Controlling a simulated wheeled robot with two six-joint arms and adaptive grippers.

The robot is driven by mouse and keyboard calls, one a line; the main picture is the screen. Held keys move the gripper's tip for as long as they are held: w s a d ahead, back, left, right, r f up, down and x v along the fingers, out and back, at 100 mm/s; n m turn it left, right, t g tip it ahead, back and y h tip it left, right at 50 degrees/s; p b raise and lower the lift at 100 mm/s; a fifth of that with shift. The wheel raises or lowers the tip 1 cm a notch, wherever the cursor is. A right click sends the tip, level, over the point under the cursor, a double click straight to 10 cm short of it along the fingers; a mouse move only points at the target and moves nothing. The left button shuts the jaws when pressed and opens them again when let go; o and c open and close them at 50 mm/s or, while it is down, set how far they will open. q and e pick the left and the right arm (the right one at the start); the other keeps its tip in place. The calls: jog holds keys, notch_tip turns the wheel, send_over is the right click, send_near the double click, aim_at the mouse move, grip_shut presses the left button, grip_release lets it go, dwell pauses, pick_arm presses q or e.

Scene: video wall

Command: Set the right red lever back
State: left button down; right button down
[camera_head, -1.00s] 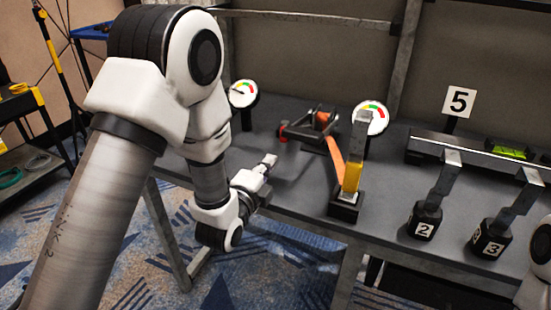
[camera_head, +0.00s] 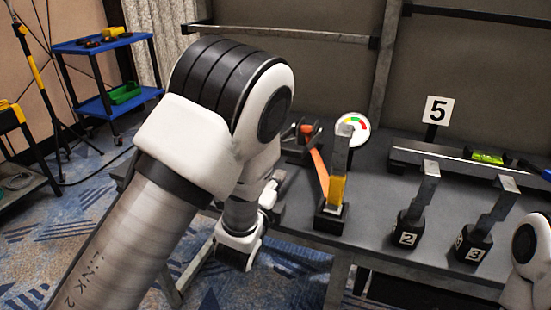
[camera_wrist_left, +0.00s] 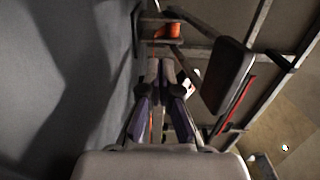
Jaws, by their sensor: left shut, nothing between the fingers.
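No lever that is plainly red shows in the head view. An upright lever (camera_head: 338,178) with a grey top and yellow lower part stands in a black base on the grey bench, and an orange strip (camera_head: 319,169) leans beside it. My left gripper (camera_head: 272,190) is at the bench's front left, left of that lever, partly hidden by my arm. In the left wrist view its fingers (camera_wrist_left: 161,70) are together and empty. An orange part (camera_wrist_left: 168,31) lies ahead of them, and a dark pad (camera_wrist_left: 228,75) with a red strip (camera_wrist_left: 238,101) is at right. My right gripper is out of view.
Grey levers marked 2 (camera_head: 413,215) and 3 (camera_head: 482,228) stand at right. Behind them are a long rail (camera_head: 455,162) and a 5 sign (camera_head: 437,110). A round gauge (camera_head: 357,126) stands behind the yellow lever. A blue cart (camera_head: 110,105) is at far left.

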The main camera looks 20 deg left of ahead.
pick_arm(q)
jog(key=w+b, duration=0.1)
jog(key=w, duration=0.9)
jog(key=shift+w, duration=0.15)
jog(key=a, duration=0.1)
jog(key=s+a, duration=0.1)
jog(key=shift+s+a, duration=0.1)
jog(key=shift+a, duration=0.3)
jog(key=shift+s+a, duration=0.2)
jog(key=shift+a, duration=0.2)
